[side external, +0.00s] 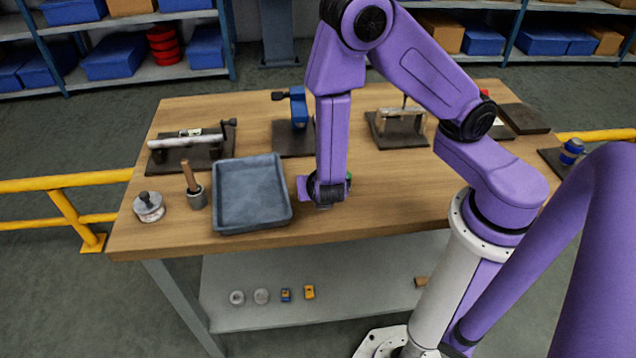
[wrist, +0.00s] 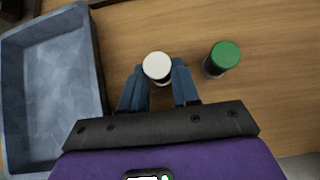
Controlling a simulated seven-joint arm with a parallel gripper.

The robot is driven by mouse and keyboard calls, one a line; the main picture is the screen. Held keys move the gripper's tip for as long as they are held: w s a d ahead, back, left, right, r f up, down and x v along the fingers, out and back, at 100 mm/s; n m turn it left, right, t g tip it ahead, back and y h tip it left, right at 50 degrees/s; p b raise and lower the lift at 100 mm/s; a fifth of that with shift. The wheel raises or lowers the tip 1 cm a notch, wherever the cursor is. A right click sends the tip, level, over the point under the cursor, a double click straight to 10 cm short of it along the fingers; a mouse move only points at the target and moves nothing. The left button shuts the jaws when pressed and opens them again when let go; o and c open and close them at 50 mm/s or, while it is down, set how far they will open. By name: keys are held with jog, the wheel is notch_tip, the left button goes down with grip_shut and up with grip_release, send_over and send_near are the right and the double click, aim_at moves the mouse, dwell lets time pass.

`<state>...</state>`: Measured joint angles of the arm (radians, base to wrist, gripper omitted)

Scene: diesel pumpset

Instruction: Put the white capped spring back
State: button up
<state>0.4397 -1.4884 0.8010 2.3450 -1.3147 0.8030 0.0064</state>
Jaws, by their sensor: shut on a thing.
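The white capped spring (wrist: 158,66) stands between the two blue fingers of my gripper (wrist: 158,86) in the wrist view, its white round cap facing the camera. The fingers are closed on its sides. A green capped spring (wrist: 222,56) stands upright on the table just to the right, apart from the fingers. In the side view my gripper (side external: 323,204) is low over the table, right of the grey tray. There the arm's end hides most of the white capped spring, and I cannot tell whether it touches the table.
The empty grey tray (side external: 252,228) is close on the left; its wall also shows in the wrist view (wrist: 98,70). A cup with a wooden-handled tool (side external: 197,199) and a round metal lidded pot (side external: 148,208) stand beyond it. Fixtures (side external: 400,130) line the back.

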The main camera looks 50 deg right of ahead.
jog(key=o, duration=0.9)
jog(key=shift+o, duration=0.2)
jog(key=shift+s, duration=0.1)
jog(key=shift+v, duration=2.45)
notch_tip(320, 180, up, 8)
jog(key=s+d+r+m+g+y, duration=0.1)
jog(key=s+r+m+g+y, duration=0.2)
jog(key=s+m, duration=0.4)
jog(key=s+d+r+m+g+y, duration=0.2)
jog(key=s+r+m+g+y, duration=0.1)
jog(key=s+m, duration=0.4)
jog(key=shift+s+d+y, duration=0.2)
jog(key=shift+s+y, duration=0.3)
jog(key=shift+s, duration=0.45)
